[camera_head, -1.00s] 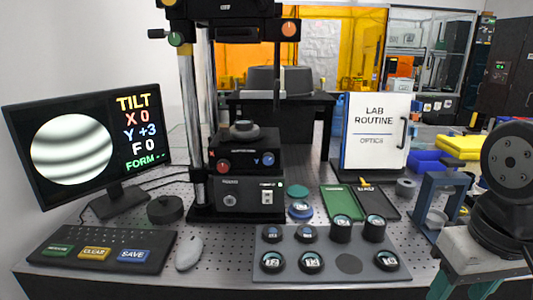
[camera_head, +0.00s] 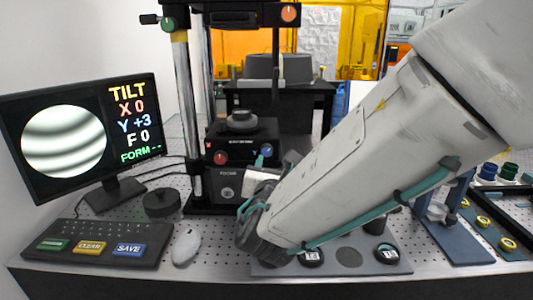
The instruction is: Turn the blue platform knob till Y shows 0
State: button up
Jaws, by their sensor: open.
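The blue platform knob (camera_head: 267,150) is on the right front of the black platform (camera_head: 240,139), on the interferometer stand. My gripper (camera_head: 261,160) is open, with a teal-tinted fingertip right at the blue knob. I cannot tell whether it touches the knob, and the rest of the jaws is partly hidden by my wrist. The monitor (camera_head: 64,140) reads TILT, X 0, Y +3, F 0 and FORM with dashes, beside a round picture of curved grey fringes.
A red knob (camera_head: 220,158) sits left of the blue one, above the focus box (camera_head: 228,192). My arm covers the middle right of the bench and much of the sample tray (camera_head: 262,271). A keyboard (camera_head: 98,243) and mouse (camera_head: 186,246) lie at the front left.

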aim_at(267, 152)
jog(key=shift+n+y, duration=0.5)
jog(key=w, duration=0.2)
jog(key=w+a, duration=0.1)
jog(key=w, duration=0.4)
jog(key=shift+w+a+f, duration=0.15)
jog(key=shift+w+a, duration=0.15)
jog(key=shift+w, duration=0.05)
jog(key=c, duration=1)
